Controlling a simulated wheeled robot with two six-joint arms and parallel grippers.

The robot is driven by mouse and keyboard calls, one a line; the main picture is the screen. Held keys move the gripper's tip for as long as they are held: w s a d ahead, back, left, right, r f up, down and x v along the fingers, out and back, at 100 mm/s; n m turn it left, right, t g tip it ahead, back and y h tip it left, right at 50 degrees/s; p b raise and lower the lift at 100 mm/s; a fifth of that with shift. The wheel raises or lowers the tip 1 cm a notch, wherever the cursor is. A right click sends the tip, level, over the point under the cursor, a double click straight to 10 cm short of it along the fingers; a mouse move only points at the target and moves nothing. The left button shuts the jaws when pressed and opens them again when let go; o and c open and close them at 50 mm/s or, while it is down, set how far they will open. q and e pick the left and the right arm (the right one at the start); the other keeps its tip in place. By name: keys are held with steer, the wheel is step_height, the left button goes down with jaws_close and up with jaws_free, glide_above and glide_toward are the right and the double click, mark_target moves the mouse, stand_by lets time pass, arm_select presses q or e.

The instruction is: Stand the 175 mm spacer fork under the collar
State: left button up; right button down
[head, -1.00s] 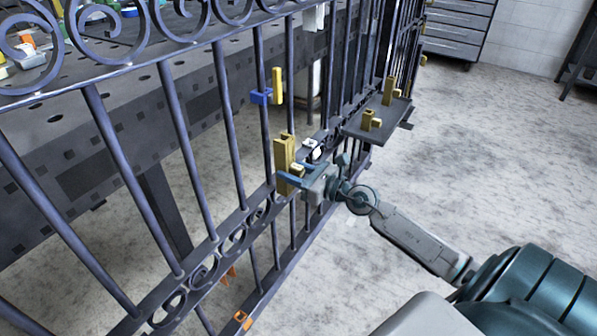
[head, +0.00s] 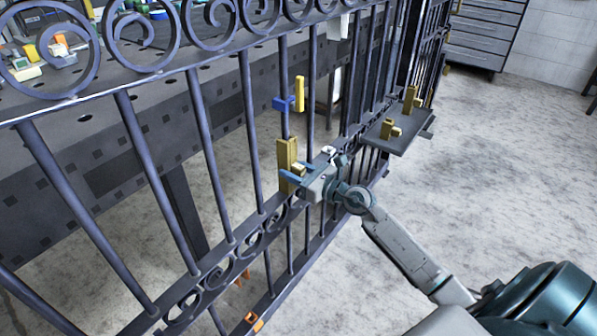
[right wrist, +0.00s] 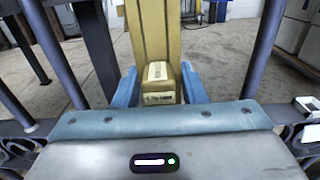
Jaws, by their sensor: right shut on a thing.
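The yellow spacer fork (head: 286,155) stands upright in my right gripper (head: 294,181), in front of the gate's bars. In the right wrist view the blue fingers (right wrist: 158,90) are shut on the fork's block (right wrist: 160,78); its label is too small to read. The fork's tall part (right wrist: 150,30) rises beyond the block. The blue collar (head: 285,103) with a yellow upright piece (head: 299,93) sits on a bar above. In the head view a gap shows between the fork's top and the collar. My left gripper is not in view.
Two yellow forks (head: 409,100) (head: 390,128) stand on a grey shelf (head: 405,140) at the right. The scrolled lower rail (head: 245,245) runs under the held fork. An orange piece (head: 255,322) is low on the gate. The floor at right is clear.

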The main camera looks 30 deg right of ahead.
steer(key=shift+w+r, duration=0.15)
stand_by(0.7)
steer(key=shift+a+r, duration=0.1)
stand_by(0.6)
steer(key=shift+r+p, duration=0.1)
steer(key=shift+p, duration=0.3)
stand_by(0.4)
